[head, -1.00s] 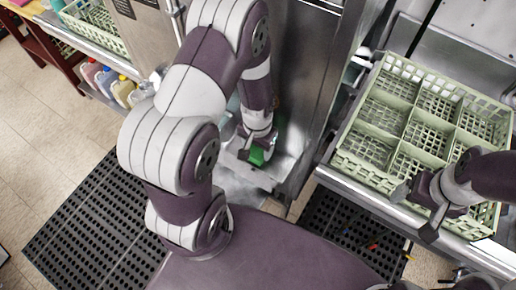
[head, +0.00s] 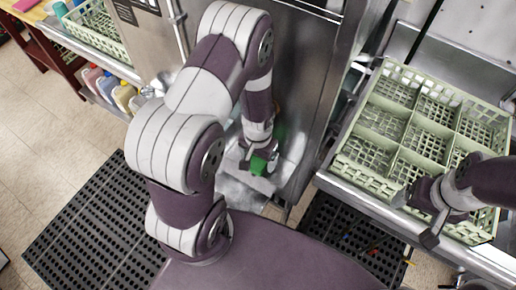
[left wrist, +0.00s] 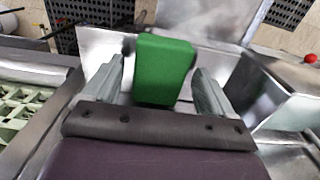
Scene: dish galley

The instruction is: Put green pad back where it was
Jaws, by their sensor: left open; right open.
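The green pad (left wrist: 165,65) shows in the left wrist view as a green block between and just beyond the fingers of my left gripper (left wrist: 160,78). A gap shows on each side of it, so the fingers are apart and not closed on it. In the head view the pad (head: 258,165) is a small green patch at the tips of my left gripper (head: 257,152), low beside the steel machine; what supports it is hidden. My right gripper (head: 416,218) is open and empty over the front of the pale green rack.
The pale green rack (head: 345,165) with compartments sits on the steel counter at right. The steel machine (head: 312,75) stands close beside my left gripper. Bottles (head: 123,97) stand on a shelf at left. Black mats (head: 85,225) lie on the floor.

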